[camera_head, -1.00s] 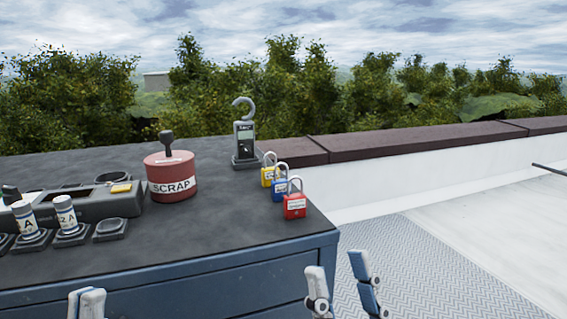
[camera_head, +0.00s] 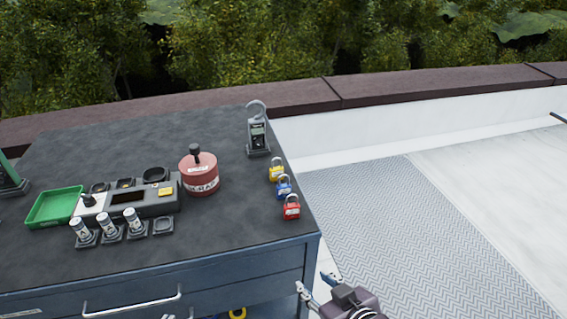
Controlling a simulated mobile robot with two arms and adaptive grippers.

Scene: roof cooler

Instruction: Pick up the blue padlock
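The blue padlock (camera_head: 284,191) stands near the right edge of the dark cabinet top (camera_head: 120,255), between the yellow padlock (camera_head: 276,174) behind it and the red padlock (camera_head: 291,211) in front. All three have metal shackles on top. My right gripper (camera_head: 316,285) is at the bottom, in front of the cabinet's right corner. Its fingers are apart with nothing between them, and it is clear of the padlocks.
A red scrap canister (camera_head: 200,178), a hook scale (camera_head: 258,140), a grey holder with several small bottles, and a green tray (camera_head: 55,207) stand on the cabinet. A drawer handle (camera_head: 132,303) sticks out in front. The patterned walkway (camera_head: 390,225) at right is clear.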

